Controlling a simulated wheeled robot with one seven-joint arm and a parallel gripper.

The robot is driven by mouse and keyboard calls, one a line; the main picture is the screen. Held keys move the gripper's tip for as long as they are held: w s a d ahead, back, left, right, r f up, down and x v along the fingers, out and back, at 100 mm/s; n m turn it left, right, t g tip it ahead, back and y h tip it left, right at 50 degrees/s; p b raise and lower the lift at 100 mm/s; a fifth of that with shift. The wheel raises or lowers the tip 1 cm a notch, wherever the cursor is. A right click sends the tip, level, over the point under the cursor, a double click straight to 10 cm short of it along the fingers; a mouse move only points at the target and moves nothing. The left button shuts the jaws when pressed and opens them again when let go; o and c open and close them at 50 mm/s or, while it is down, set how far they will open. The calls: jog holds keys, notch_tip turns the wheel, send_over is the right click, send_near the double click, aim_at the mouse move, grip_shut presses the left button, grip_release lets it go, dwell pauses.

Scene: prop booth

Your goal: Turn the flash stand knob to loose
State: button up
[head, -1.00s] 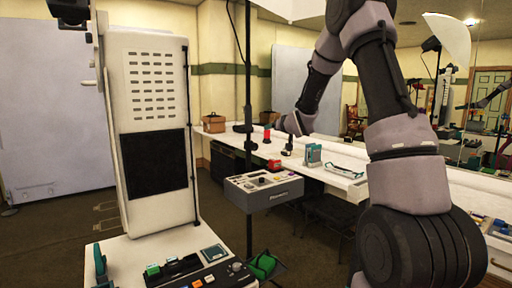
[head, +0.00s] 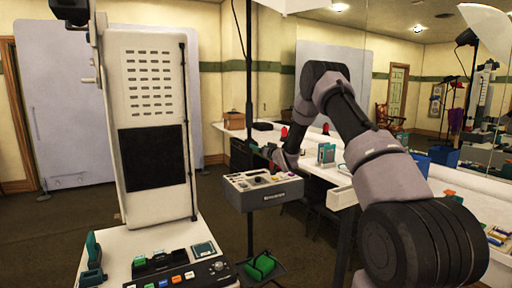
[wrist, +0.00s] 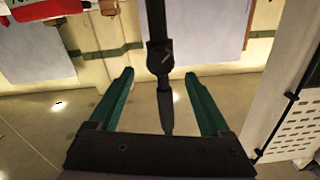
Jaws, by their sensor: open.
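The flash stand is a thin dark pole (head: 249,80) left of my forearm in the head view. In the wrist view the pole (wrist: 156,20) runs down the middle of the picture. A dark collar with a small knob (wrist: 161,58) sits on it, with a short pale mark across; its setting cannot be read. My gripper (wrist: 158,78) has two teal fingers spread wide, one on each side of the pole's line, holding nothing. In the head view my gripper (head: 266,150) is beside the pole; the knob cannot be made out there.
A grey control box (head: 262,193) is at the pole, below my gripper. A tall white panel (head: 155,100) stands left, behind a white table with buttons (head: 170,258). A long white counter (head: 318,178) with small items runs behind my arm. A green object (head: 260,266) lies low near the pole.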

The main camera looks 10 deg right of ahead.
jog(key=shift+x, duration=2.3)
jog(key=shift+c, duration=0.3)
grip_shut()
jog(key=shift+n, duration=0.3)
jog(key=shift+s+a+f+n, duration=0.1)
jog(key=shift+n, duration=4.2)
jog(key=shift+a+f+n, duration=0.1)
jog(key=shift+a+n, duration=0.05)
jog(key=shift+n, duration=4.15)
